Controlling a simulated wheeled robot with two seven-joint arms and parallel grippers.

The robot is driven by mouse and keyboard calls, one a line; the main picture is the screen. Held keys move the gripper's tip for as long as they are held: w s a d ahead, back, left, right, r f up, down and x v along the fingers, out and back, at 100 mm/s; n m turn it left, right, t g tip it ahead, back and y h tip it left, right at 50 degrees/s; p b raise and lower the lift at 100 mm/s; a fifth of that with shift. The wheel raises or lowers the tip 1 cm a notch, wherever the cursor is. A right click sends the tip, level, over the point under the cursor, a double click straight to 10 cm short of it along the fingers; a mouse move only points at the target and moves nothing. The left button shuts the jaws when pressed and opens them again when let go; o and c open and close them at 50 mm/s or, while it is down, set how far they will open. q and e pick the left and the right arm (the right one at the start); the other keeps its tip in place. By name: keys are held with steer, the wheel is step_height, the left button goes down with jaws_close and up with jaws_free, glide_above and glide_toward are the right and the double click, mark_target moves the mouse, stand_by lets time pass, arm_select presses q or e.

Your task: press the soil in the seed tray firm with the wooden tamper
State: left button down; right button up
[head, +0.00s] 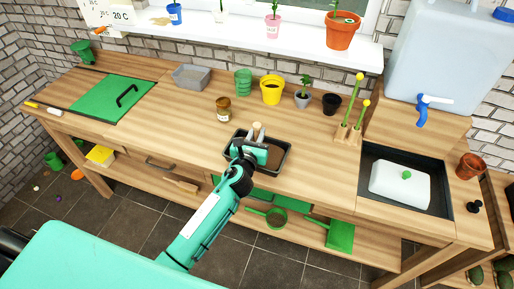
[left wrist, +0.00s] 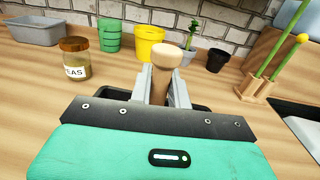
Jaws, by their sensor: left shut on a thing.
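The black seed tray (head: 284,165) with brown soil (head: 273,158) sits on the wooden bench in the middle of the head view. My left gripper (head: 257,137) is over the left part of the tray. It is shut on the upright wooden tamper (head: 257,126). The tamper's handle also shows between the fingers in the left wrist view (left wrist: 166,58). The tamper's lower end is hidden by my gripper, so I cannot tell whether it touches the soil. My right gripper is not in view.
A seed jar (head: 223,109) stands behind and left of the tray. A green pot (head: 243,82), yellow pot (head: 271,89), potted plant (head: 303,98) and black pot (head: 330,104) stand behind. A wooden holder with green tools (head: 347,133) is at right, beside the sink (head: 443,187).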

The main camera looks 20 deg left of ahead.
arm_select(q)
steer(key=shift+d, duration=0.15)
steer(key=shift+s+d, duration=0.15)
steer(key=shift+d, duration=1.3)
steer(key=shift+s+d, duration=0.15)
steer(key=shift+d, duration=1.3)
steer(key=shift+f+b, duration=0.2)
steer(key=shift+b, duration=0.25)
steer(key=shift+f+b, duration=0.5)
steer(key=shift+f, duration=0.15)
steer(key=shift+r+p, duration=0.8)
steer(key=shift+p, duration=0.1)
